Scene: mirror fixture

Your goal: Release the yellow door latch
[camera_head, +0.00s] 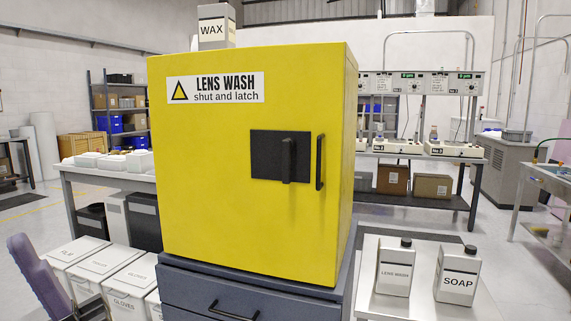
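The yellow cabinet door (215,200) is shut and faces me, with a "LENS WASH shut and latch" label (215,88). The door latch has a black square plate (265,153) on the right half of the door. Its black lever (288,168) hangs straight down from the plate's right part. A slim vertical black pull handle (320,162) is just right of the plate, near the door's right edge. Nothing touches the latch or the handle.
The cabinet stands on a dark blue drawer unit (245,297). A WAX container (214,27) is on top. A LENS WASH bottle (396,270) and a SOAP bottle (458,278) stand on a metal table at right. Labelled white bins (125,280) are at lower left. The space before the door looks clear.

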